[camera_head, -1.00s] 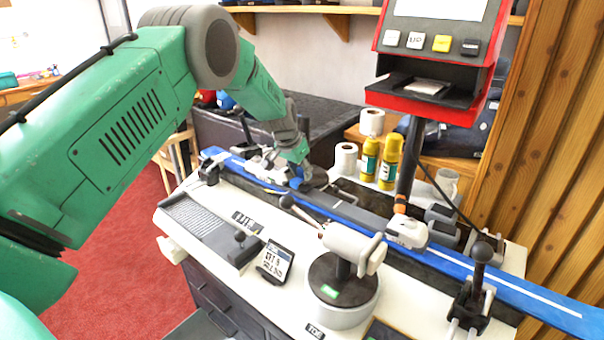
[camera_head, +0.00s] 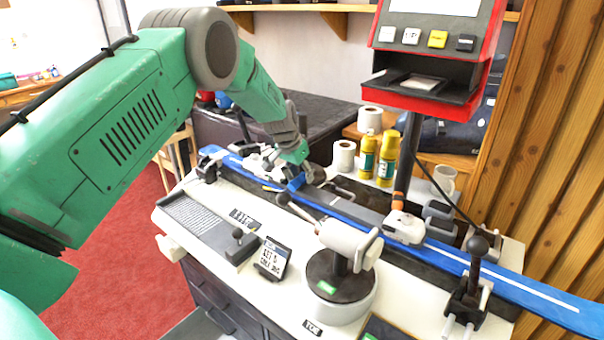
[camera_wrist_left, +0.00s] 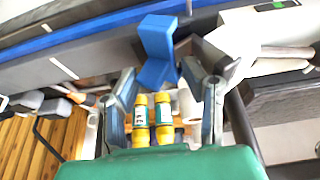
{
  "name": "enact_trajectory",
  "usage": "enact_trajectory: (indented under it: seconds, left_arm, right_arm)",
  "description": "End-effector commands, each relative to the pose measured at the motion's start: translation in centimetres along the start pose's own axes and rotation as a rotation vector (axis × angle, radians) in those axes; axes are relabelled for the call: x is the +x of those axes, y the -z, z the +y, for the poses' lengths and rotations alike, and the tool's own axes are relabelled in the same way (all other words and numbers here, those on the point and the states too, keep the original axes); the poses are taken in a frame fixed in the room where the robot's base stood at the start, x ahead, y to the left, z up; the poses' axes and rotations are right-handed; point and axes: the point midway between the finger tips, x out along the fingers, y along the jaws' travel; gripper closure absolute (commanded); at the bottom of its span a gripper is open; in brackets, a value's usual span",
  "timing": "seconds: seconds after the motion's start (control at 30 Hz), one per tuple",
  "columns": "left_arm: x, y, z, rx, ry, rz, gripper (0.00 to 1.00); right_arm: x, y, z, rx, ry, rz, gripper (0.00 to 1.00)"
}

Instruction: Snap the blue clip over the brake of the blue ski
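The blue ski (camera_head: 480,272) lies lengthwise along the bench, with a white binding piece (camera_head: 258,160) near its left part and another (camera_head: 405,228) right of the middle. My left gripper (camera_head: 294,174) is low over the ski beside the left binding piece. The blue clip (camera_head: 296,183) is at its fingertips. In the left wrist view, the clip (camera_wrist_left: 158,50) sits between the fingertips, which appear to meet its sides. A white binding part (camera_wrist_left: 255,40) with pale prongs is just right of it. The brake is not clearly made out. My right gripper is not in view.
A white clamp on a round base (camera_head: 340,285) and a black-knobbed lever (camera_head: 470,285) stand in front of the ski. Yellow bottles (camera_head: 387,158) and paper rolls (camera_head: 344,155) stand behind. A red screen unit (camera_head: 425,60) rises on a post.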

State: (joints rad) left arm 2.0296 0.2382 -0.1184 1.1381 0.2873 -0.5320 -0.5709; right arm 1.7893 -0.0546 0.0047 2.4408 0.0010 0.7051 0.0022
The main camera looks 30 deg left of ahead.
Motion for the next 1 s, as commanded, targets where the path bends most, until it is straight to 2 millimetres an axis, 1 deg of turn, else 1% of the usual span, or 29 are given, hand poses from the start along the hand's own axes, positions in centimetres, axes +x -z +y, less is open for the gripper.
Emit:
enact_trajectory:
  seconds: [0.03, 0.57, 0.6, 0.63, 1.0]
  left_arm:
    - [-0.08, -0.14, -0.82, -0.003, 0.011, 0.002, 0.52]
    - [-0.21, -0.05, -1.40, -0.005, 0.014, 0.009, 0.52]
    - [-0.20, -0.05, -1.41, -0.005, 0.014, 0.009, 0.62]
    - [-0.21, -0.05, -1.42, -0.005, 0.014, 0.009, 0.56]
    - [-0.22, 0.00, -1.37, -0.005, 0.014, 0.009, 0.60]
  right_arm:
    - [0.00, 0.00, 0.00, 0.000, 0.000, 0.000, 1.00]
    - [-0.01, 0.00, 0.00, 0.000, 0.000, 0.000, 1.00]
    - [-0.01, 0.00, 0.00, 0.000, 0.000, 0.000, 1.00]
    - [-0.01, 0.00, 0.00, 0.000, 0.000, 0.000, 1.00]
    - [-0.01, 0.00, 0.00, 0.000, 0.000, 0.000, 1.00]
